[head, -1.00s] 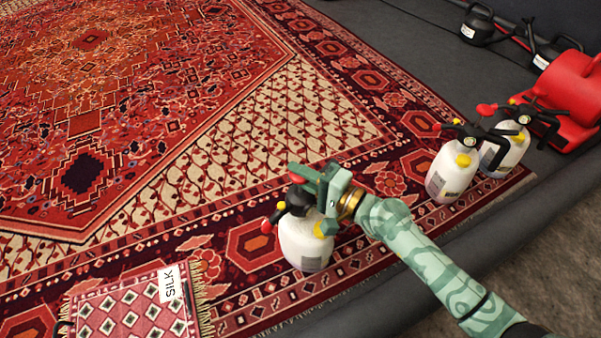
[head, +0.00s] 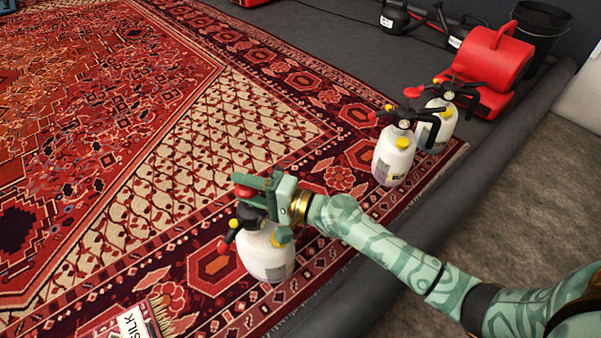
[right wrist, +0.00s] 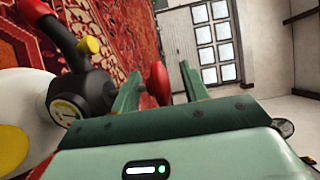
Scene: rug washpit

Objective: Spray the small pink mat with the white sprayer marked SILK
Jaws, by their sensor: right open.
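A white sprayer (head: 265,258) with a black head, a yellow cap and a red knob stands upright on the large patterned rug. Any marking on it is not readable. My right gripper (head: 256,186) is open at the top of this sprayer. In the right wrist view the red knob (right wrist: 157,83) shows between the two fingers, and the black head with its gauge (right wrist: 65,108) is left of them. The small pink mat (head: 106,331) is cut off at the bottom left; a white label reading SILK (head: 132,325) lies on it. My left gripper is out of view.
Two similar white sprayers (head: 393,157) (head: 436,128) stand near the rug's right edge. A red blower-like machine (head: 490,65), a black bucket (head: 540,25) and dark cans (head: 398,17) are at the back right. A dark raised edge (head: 500,160) runs along the right.

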